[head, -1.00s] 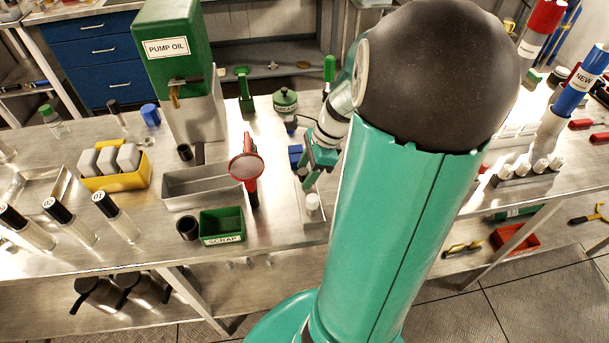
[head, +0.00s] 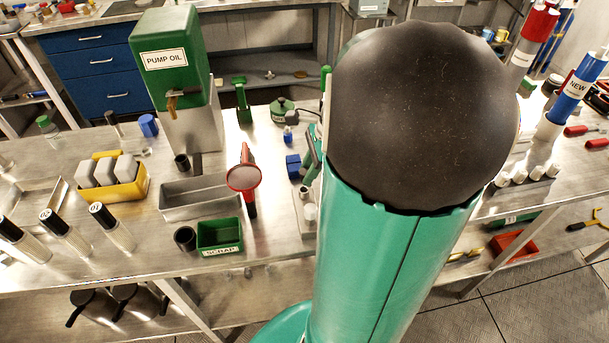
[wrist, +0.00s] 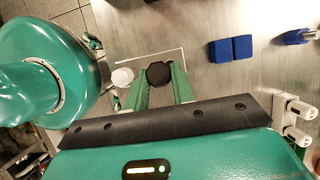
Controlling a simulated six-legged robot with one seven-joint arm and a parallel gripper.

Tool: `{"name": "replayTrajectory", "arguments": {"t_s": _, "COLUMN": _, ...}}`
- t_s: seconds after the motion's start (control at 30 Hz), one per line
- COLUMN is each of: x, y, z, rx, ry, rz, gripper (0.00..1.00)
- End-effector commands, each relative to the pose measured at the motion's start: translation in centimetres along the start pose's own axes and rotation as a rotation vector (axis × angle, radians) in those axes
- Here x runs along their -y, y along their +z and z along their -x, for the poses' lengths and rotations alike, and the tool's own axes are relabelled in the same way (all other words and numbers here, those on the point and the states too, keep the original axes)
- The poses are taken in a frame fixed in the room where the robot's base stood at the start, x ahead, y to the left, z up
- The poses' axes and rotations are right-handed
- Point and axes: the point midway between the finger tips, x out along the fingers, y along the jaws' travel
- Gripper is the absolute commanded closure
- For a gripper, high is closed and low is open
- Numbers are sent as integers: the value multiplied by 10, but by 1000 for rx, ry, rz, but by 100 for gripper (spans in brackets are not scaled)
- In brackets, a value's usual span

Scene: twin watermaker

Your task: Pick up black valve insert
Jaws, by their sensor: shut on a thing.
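The black valve insert (wrist: 159,74) shows in the wrist view as a dark round top between the tips of my two green fingers. My gripper (wrist: 160,84) is shut on it. Whether the insert touches the surface below cannot be told from this view. A white round piece (wrist: 122,77) is just left of the fingers, apart from the insert. In the head view my arm hides most of the gripper and the insert; the white piece (head: 310,212) shows at the arm's left edge.
Blue blocks (wrist: 230,49) lie to the right in the wrist view. In the head view, a red magnifier (head: 243,178), a green scrap bin (head: 220,251), a grey tray (head: 198,212) and a pump oil tank (head: 170,60) stand left of my arm.

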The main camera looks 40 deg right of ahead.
Motion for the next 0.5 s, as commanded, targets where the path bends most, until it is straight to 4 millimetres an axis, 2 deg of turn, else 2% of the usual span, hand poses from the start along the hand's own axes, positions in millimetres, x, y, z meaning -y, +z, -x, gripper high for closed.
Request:
{"name": "replayTrajectory", "arguments": {"t_s": 0.1, "x": -19, "y": 0, "z": 32, "rx": -5, "ry": -8, "rz": 1, "gripper": 95}}
{"name": "replayTrajectory", "arguments": {"t_s": 0.2, "x": -39, "y": -4, "z": 56, "rx": -3, "ry": -6, "rz": -1, "gripper": 95}}
{"name": "replayTrajectory", "arguments": {"t_s": 0.3, "x": -62, "y": -13, "z": 70, "rx": -3, "ry": -4, "rz": 0, "gripper": 95}}
{"name": "replayTrajectory", "arguments": {"t_s": 0.5, "x": -93, "y": -25, "z": 93, "rx": -1, "ry": -2, "rz": 0, "gripper": 95}}
